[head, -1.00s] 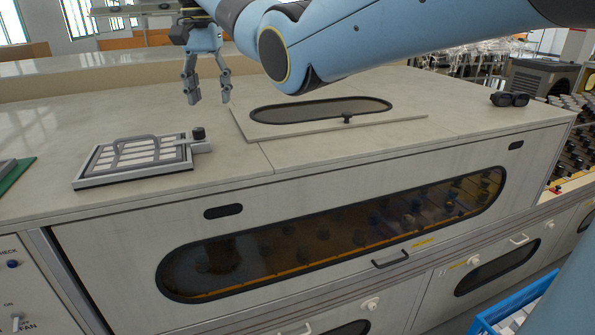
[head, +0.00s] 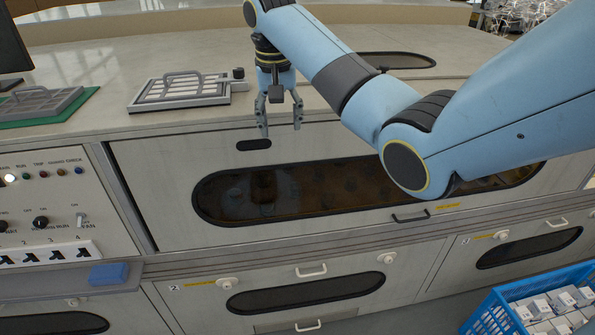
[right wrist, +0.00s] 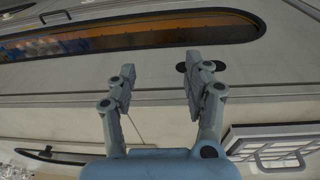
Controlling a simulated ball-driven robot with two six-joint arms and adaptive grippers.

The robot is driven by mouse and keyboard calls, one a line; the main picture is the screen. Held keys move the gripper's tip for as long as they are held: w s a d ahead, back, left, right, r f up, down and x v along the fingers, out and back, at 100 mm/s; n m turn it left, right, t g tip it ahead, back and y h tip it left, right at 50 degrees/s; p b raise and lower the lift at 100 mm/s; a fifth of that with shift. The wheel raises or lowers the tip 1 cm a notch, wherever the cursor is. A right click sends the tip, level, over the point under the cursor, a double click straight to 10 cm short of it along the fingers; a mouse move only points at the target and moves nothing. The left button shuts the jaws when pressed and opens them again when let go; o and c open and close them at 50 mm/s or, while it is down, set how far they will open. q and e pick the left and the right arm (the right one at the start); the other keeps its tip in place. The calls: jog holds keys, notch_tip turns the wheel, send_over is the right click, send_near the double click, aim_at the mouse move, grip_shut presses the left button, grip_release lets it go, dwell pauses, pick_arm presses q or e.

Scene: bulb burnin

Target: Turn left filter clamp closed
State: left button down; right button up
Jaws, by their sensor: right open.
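A light filter frame with a grey grille and handle (head: 183,91) lies on the counter. A black knob (head: 238,73), which looks like its clamp, sits at its right end; I cannot tell from here whether it is turned closed. The frame also shows at the lower right of the right wrist view (right wrist: 268,148). My right gripper (head: 281,128) is open and empty, fingers pointing down, to the right of and nearer than the knob, in front of the cabinet's upper face. In its wrist view (right wrist: 160,68) nothing is between the fingers. My left gripper is not in view.
A second grille (head: 42,103) lies on a green mat (head: 88,97) at the left. The long dark window (head: 330,188) is below my right gripper. A switch panel (head: 62,205) stands left, a blue crate (head: 490,312) lower right. My right arm covers part of the counter.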

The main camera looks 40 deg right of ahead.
jog(key=s+a+f+n, duration=0.2)
jog(key=s+a+f, duration=0.1)
jog(key=s+f, duration=0.3)
jog(key=s, duration=0.2)
jog(key=shift+s+a+f+n+t, duration=0.2)
jog(key=shift+s+a+n+t, duration=0.1)
jog(key=shift+n+t, duration=0.1)
jog(key=s+f+g+b, duration=0.1)
jog(key=s+f+b, duration=0.45)
jog(key=f, duration=0.75)
jog(key=s+a+f+g+b, duration=0.15)
jog(key=s+f+b, duration=0.45)
jog(key=f, duration=0.7)
jog(key=s+f+g+b, duration=0.2)
jog(key=s+f+b, duration=0.2)
jog(key=s+f, duration=0.65)
jog(key=s+a+f+n+t+b, duration=0.1)
jog(key=s+f+b, duration=0.3)
jog(key=s+f, duration=0.6)
jog(key=s+f+n+t+b, duration=0.2)
jog(key=s+f+b, duration=0.3)
jog(key=s+f, duration=0.6)
notch_tip(320, 180, down, 8)
jog(key=shift+a+f+n+y, duration=0.15)
jog(key=shift+a+n+y, duration=0.2)
jog(key=shift+n, duration=0.45)
jog(key=shift+s+t, duration=0.1)
jog(key=shift+t, duration=0.15)
